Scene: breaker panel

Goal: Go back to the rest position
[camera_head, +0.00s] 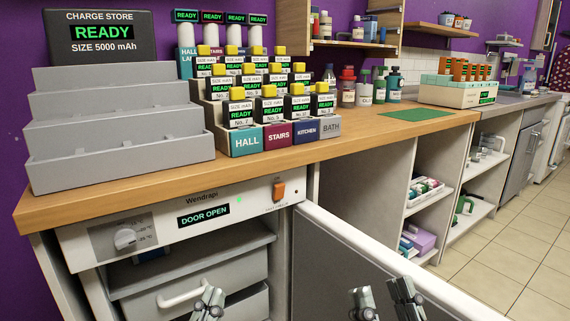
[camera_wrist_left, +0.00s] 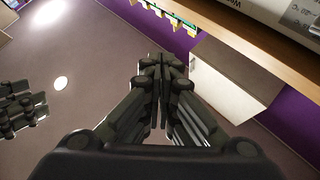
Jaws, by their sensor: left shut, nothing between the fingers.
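My left gripper (camera_head: 207,303) is low in the head view, in front of the drawer of the open appliance. In the left wrist view its fingers (camera_wrist_left: 161,72) meet at the tips with nothing between them. My right gripper (camera_head: 385,300) is further right, in front of the open door's dark inner side. Its two fingers stand apart and nothing shows between them. Both grippers are below the counter top, and their arms are mostly out of the picture.
The appliance (camera_head: 190,213) reads "DOOR OPEN", and its white door (camera_head: 375,250) swings out to the right. A drawer with a white handle (camera_head: 183,293) is inside. The wooden counter (camera_head: 370,135) above carries a grey stepped charge store (camera_head: 120,165) and several labelled battery boxes.

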